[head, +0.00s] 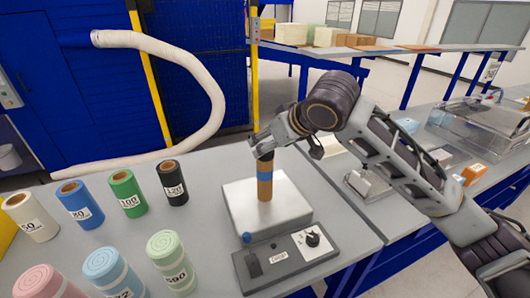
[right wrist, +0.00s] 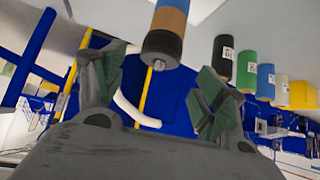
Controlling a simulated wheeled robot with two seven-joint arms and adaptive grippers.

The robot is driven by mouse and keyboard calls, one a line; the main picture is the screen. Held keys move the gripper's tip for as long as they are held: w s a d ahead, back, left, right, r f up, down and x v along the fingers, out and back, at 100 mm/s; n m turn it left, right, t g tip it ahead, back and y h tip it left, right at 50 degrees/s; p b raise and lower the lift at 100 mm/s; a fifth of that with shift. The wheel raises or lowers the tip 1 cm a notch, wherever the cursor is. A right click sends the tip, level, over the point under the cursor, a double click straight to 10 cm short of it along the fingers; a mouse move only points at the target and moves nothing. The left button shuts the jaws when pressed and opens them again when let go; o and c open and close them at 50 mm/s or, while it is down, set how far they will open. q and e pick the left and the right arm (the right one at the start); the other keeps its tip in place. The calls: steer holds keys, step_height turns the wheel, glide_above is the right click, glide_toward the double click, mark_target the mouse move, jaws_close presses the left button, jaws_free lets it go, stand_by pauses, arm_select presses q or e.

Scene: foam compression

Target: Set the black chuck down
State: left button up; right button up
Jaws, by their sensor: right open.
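The black chuck (right wrist: 162,48) is a short dark cylinder with a grey end face and a small hole. It sits on the end of a brown column with a blue band, which shows in the head view (head: 264,185) standing upright on a silver plate (head: 240,205). The right wrist view is upside down. My right gripper (head: 268,142) is at the column's top in the head view and hides most of the chuck there. In the right wrist view its fingers (right wrist: 158,68) are spread wide, with the chuck between their tips and apart from both. My left gripper is not in view.
A control box with a knob (head: 285,260) lies in front of the plate. Labelled white, blue, green and black rolls (head: 127,192) stand at left, with pastel rolls (head: 170,262) nearer. A white hose (head: 190,60) hangs behind. Bare table lies left of the plate.

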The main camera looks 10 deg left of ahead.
steer(key=x, duration=0.3)
steer(key=shift+d+f, duration=0.15)
steer(key=shift+d, duration=0.05)
steer(key=shift+w+a+f, duration=0.2)
steer(key=shift+a+f, duration=0.05)
steer(key=shift+f, duration=0.05)
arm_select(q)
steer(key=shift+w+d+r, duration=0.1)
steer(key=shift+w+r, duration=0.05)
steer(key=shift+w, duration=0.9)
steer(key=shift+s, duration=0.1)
